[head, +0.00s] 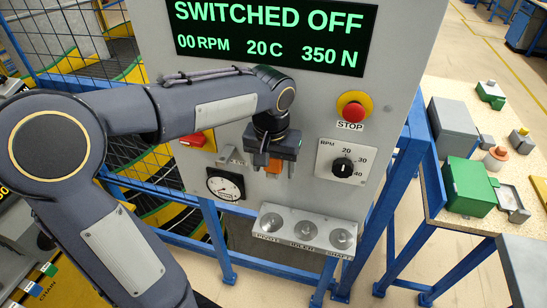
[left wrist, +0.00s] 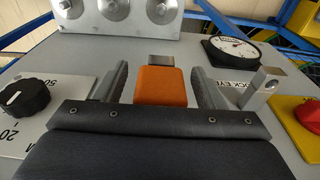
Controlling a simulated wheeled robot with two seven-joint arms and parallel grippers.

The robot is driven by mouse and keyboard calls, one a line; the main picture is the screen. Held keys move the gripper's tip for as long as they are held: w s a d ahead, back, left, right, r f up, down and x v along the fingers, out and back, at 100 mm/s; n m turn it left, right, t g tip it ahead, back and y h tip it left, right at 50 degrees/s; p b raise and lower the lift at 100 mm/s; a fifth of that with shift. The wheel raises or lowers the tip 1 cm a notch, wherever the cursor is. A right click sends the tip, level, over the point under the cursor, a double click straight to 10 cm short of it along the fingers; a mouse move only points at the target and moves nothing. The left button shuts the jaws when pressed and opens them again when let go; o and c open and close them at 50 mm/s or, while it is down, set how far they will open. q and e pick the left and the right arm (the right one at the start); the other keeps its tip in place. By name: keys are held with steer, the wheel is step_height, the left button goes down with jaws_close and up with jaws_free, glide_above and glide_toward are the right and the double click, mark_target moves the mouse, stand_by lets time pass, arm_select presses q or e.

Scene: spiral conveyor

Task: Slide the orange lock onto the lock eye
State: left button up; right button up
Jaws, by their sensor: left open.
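The orange lock (head: 274,166) is at the front of the grey control cabinet, below my left gripper's body. In the left wrist view the orange lock (left wrist: 162,88) lies between the two fingers of my left gripper (left wrist: 160,76), with a visible gap on each side. A grey metal piece shows at its far end. My left gripper (head: 274,162) is open around the lock. The lock eye (left wrist: 262,88) is a metal post on the panel to the right in the left wrist view, apart from the lock. In the head view the lock eye (head: 234,156) is left of my gripper.
A round gauge (head: 225,184), an RPM knob (head: 343,167), a red stop button (head: 354,108) and a red-yellow switch (head: 197,140) surround the gripper. A ledge with several round metal parts (head: 305,230) juts out below. A side table (head: 475,160) stands at right.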

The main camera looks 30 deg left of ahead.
arm_select(q)
steer(key=c, duration=1.2)
steer(key=shift+o, duration=0.2)
steer(key=shift+r+p, duration=1.4)
steer(key=shift+r, duration=0.2)
steer(key=shift+r, duration=0.35)
